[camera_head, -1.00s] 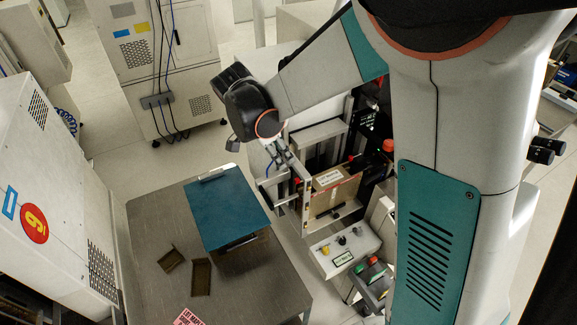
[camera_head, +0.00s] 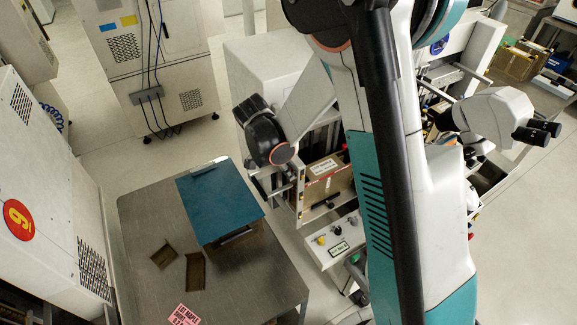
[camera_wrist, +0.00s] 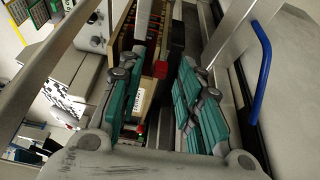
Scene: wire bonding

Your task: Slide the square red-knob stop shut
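My gripper (camera_wrist: 155,72) is open in the wrist view, its two teal-padded fingers apart on either side of a brown magazine box (camera_wrist: 147,92) with a pale label. I cannot tell whether either finger touches it. A small red piece (camera_wrist: 139,128) shows low between the fingers, beside a green spot. It may be the red-knob stop, but its square shape and position are not clear. In the head view, my gripper (camera_head: 272,184) hangs at the left side of the machine, beside the same brown box (camera_head: 325,178). The stop cannot be made out there.
A steel table (camera_head: 150,215) with a blue-topped box (camera_head: 220,200) and two small brown trays (camera_head: 195,271) stands to the left. A blue handle (camera_wrist: 262,68) is at the right in the wrist view.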

